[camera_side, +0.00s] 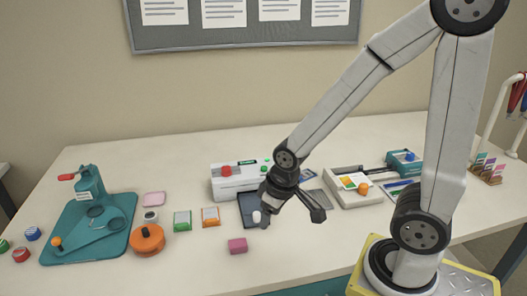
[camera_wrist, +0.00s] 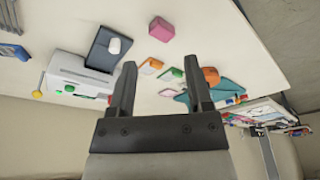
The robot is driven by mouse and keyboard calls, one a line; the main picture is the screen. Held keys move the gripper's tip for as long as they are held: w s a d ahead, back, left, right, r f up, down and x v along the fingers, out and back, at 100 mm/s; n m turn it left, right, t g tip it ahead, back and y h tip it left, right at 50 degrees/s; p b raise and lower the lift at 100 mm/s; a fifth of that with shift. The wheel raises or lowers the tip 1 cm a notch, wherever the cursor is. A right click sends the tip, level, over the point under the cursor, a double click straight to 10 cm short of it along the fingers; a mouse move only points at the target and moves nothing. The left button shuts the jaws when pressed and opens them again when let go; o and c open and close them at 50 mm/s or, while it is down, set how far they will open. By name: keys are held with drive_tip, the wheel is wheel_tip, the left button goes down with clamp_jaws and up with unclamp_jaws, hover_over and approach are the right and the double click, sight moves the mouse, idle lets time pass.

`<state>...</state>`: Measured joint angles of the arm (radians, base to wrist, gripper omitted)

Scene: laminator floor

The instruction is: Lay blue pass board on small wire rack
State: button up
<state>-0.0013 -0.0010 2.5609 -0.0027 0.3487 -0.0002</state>
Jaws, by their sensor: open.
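My gripper (camera_side: 292,217) is open and empty above the table, in front of the white laminator. Its two spread fingers also show in the wrist view (camera_wrist: 160,64). A blue board with a pale face (camera_wrist: 8,15), which looks like the blue pass board, is cut off at the left edge of the wrist view; in the side view it is mostly hidden behind my gripper. A grey slatted piece (camera_wrist: 15,52), likely the small wire rack, lies near it, also cut off. Both are apart from my fingers.
The white laminator (camera_side: 235,180) stands behind a dark slab (camera_side: 248,203) with a white piece on it. Green (camera_side: 182,221) and orange (camera_side: 211,217) framed cards, a pink block (camera_side: 237,245) and an orange round tool (camera_side: 147,240) lie left. A white tray (camera_side: 345,198) stands right. The front table is clear.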

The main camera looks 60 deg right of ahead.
drive_tip(key=shift+r, duration=0.1)
drive_tip(key=shift+w+v, duration=0.55)
drive_tip(key=shift+v, duration=1.85)
drive_tip(key=w+d+m+t+y, duration=0.25)
drive_tip(key=w+d+m, duration=0.4)
drive_tip(key=m, duration=0.65)
drive_tip(key=w+d+m+t+y, duration=0.1)
drive_tip(key=w+d+m+t, duration=0.25)
drive_tip(key=d+m, duration=0.8)
drive_tip(key=s+d+m+t+h, duration=0.2)
drive_tip(key=d+m+h, duration=0.2)
drive_tip(key=d+m, duration=0.45)
drive_tip(key=s+d+m+t+h, duration=0.2)
drive_tip(key=d+m+h, duration=0.4)
drive_tip(key=d, duration=0.4)
drive_tip(key=shift+m+y, duration=0.7)
drive_tip(key=shift+y, duration=0.05)
drive_tip(key=f, duration=1.8)
drive_tip(key=shift+s+a, duration=0.1)
drive_tip(key=shift+s, duration=0.15)
drive_tip(key=shift+f, duration=0.35)
